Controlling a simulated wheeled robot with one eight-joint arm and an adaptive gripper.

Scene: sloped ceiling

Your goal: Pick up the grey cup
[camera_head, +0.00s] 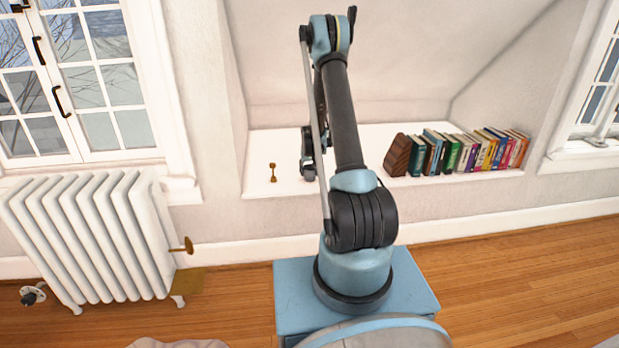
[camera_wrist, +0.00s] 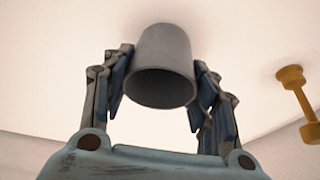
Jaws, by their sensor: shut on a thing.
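The grey cup (camera_wrist: 165,50) sits between the two fingers of my gripper (camera_wrist: 163,60) in the wrist view. The fingers are shut on its sides, and its dark open mouth faces the camera. In the head view, my gripper (camera_head: 308,150) is low over the white alcove ledge (camera_head: 285,150), behind my arm. The cup is small there and mostly hidden by the gripper and arm. I cannot tell whether the cup still touches the ledge.
A small gold dumbbell-shaped object (camera_head: 272,172) stands left of my gripper on the ledge. A row of books (camera_head: 465,152) with a brown bookend (camera_head: 398,156) stands to the right. A white radiator (camera_head: 95,240) is at the left. The ledge's left end is clear.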

